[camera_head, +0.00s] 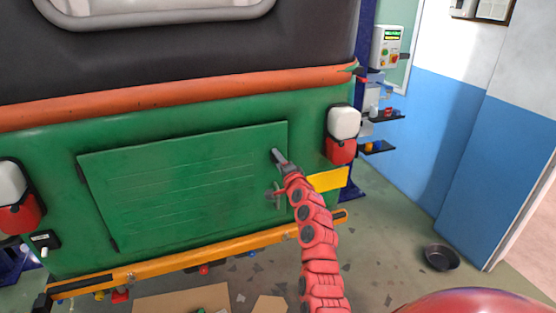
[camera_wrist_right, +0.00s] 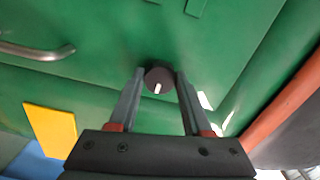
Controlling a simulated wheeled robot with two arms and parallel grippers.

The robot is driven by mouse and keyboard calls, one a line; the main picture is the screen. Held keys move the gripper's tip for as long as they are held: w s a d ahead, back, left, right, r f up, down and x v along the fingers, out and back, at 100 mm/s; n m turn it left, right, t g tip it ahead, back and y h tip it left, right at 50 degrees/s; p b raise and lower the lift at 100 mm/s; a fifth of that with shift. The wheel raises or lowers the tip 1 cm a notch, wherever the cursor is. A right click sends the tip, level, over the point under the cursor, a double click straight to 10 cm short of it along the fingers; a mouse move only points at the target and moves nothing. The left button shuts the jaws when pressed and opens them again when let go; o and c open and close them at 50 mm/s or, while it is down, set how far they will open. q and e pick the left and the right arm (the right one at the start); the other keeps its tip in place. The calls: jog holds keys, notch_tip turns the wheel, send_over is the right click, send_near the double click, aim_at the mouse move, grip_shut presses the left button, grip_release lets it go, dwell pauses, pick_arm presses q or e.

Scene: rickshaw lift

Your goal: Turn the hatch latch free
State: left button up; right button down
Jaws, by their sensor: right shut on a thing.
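The hatch (camera_head: 180,185) is a green panel on the rear of the green vehicle, and it looks closed. Its latch (camera_wrist_right: 158,76) is a small dark round knob with a white mark, seen in the right wrist view. My right gripper (camera_wrist_right: 161,74) has one finger on each side of the knob and is shut on it. In the head view the right gripper (camera_head: 279,157) reaches the hatch's upper right corner and hides the knob. A metal handle (camera_wrist_right: 38,52) is fixed beside the latch. My left gripper is in neither view.
White-and-red lamps (camera_head: 343,135) flank the hatch. A yellow plate (camera_head: 327,179) is right of my right gripper, and an orange bumper (camera_head: 200,258) runs below. A dark pan (camera_head: 441,257) lies on the floor at right. Cardboard (camera_head: 185,300) lies below the bumper.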

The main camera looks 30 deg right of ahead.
dwell(0.3)
jog(key=shift+c, duration=1.7)
grip_release()
jog(key=shift+s, duration=0.1)
jog(key=b+v, duration=0.5)
jog(key=v, duration=1.2)
jog(key=shift+s+b, duration=0.15)
jog(key=shift+b, duration=0.25)
jog(key=shift+d+f, duration=0.1)
